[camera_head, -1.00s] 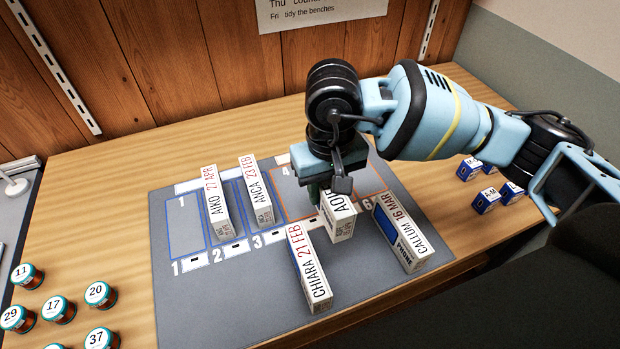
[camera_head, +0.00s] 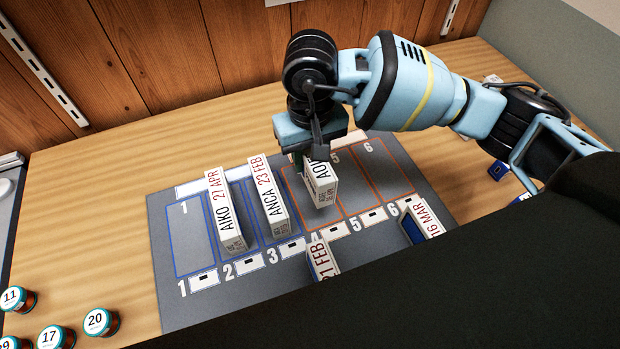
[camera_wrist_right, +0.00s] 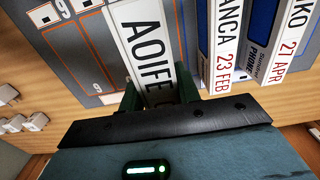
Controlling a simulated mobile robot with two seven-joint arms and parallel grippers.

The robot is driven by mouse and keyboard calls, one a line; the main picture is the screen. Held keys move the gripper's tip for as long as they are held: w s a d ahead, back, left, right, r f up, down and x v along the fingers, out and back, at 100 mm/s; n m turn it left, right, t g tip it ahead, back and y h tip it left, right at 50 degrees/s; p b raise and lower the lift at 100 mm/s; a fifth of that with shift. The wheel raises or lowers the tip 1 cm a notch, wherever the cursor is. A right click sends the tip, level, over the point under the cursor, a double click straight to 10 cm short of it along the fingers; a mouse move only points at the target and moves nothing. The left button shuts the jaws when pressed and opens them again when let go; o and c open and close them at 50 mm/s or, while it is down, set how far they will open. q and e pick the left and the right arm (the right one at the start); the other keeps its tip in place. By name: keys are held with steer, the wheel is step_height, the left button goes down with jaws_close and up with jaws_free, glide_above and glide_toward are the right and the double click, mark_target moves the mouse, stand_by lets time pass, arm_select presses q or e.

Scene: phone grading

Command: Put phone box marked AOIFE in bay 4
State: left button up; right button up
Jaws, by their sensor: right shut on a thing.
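My right gripper (camera_head: 309,158) is shut on the white phone box marked AOIFE (camera_head: 321,187). The box is over bay 4 (camera_head: 293,187), the orange-outlined bay just right of the ANCA box; I cannot tell whether it touches the mat. In the right wrist view the AOIFE box (camera_wrist_right: 145,45) lies between the green fingers (camera_wrist_right: 160,98), its name facing the camera. My left gripper is not in view.
The AIKO box (camera_head: 224,213) stands in bay 2 and the ANCA box (camera_head: 268,195) in bay 3. A box dated 21 FEB (camera_head: 322,261) and one dated 16 MAR (camera_head: 423,222) stand in front of the bays. Bays 1, 5 and 6 are empty. Numbered jars (camera_head: 98,322) are at left.

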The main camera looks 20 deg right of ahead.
steer(key=shift+w+f, duration=0.1)
steer(key=shift+f, duration=3.4)
steer(key=shift+f, duration=0.1)
steer(key=shift+f, duration=0.1)
steer(key=o, duration=1.1)
steer(key=shift+o, duration=0.2)
step_height(320, 180, up, 12)
steer(key=shift+r, duration=0.25)
